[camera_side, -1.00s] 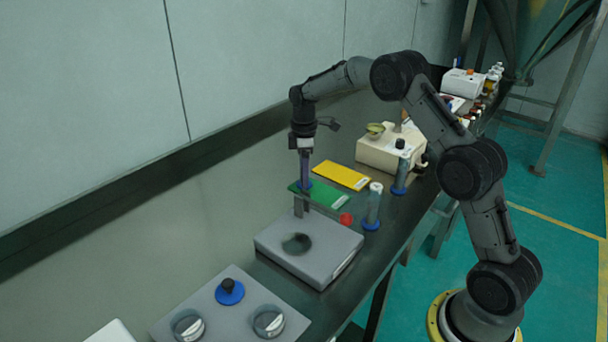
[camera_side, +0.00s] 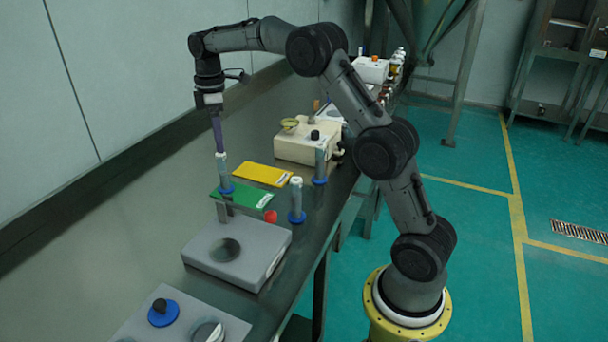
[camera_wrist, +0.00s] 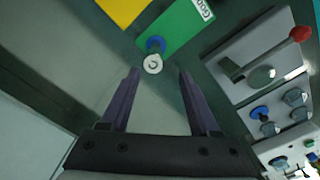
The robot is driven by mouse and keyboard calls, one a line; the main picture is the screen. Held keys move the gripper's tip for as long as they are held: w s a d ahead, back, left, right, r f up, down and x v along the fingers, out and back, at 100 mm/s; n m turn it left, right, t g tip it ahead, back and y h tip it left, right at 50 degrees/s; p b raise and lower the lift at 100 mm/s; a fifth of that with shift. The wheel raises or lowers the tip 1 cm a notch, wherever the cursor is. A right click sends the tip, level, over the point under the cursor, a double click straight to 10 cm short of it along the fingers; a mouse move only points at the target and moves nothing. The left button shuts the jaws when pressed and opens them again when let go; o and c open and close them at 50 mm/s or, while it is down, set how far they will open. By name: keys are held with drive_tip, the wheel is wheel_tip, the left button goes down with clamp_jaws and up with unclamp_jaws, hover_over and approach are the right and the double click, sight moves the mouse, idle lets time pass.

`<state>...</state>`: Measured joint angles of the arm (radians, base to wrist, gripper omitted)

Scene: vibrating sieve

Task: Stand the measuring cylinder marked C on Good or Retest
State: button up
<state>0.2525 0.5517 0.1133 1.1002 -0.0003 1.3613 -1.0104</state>
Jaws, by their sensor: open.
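A measuring cylinder (camera_side: 223,170) with a blue base stands upright on the left end of the green panel (camera_side: 246,199). In the wrist view its pale top (camera_wrist: 152,64) shows near the fingertips, and the green panel (camera_wrist: 184,27) carries a label that seems to read GOOD. My gripper (camera_side: 218,150) is open just above the cylinder, and its fingers (camera_wrist: 158,73) are spread to either side of it, not touching. A yellow panel (camera_side: 262,174) lies behind the green one. Two more blue-based cylinders stand to the right, one near (camera_side: 296,200) and one farther (camera_side: 320,165). No letter is legible.
A grey box (camera_side: 236,254) with a dark round spot stands in front; a red ball (camera_side: 270,216) shows behind it. A cream device (camera_side: 300,147) with a dish stands behind the panels. A grey plate (camera_side: 178,325) with round parts is nearest. The bench's left side is clear.

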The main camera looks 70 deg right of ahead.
drive_tip(key=s+a+r+m+t, duration=0.1)
drive_tip(key=s+a+r+m, duration=0.1)
drive_tip(key=s+a+r, duration=0.5)
drive_tip(key=s+a+r+m+t, duration=0.2)
drive_tip(key=s+r, duration=0.1)
drive_tip(key=s, duration=0.7)
drive_tip(key=s+a+f+m+t, duration=0.1)
drive_tip(key=s+a+f+m, duration=0.1)
drive_tip(key=s, duration=0.7)
drive_tip(key=s+a+f+m+t, duration=0.1)
drive_tip(key=s+f, duration=0.3)
drive_tip(key=s, duration=0.4)
drive_tip(key=shift+s+a+f+m, duration=0.25)
drive_tip(key=shift+s+a+m, duration=0.1)
drive_tip(key=shift+a+m, duration=0.35)
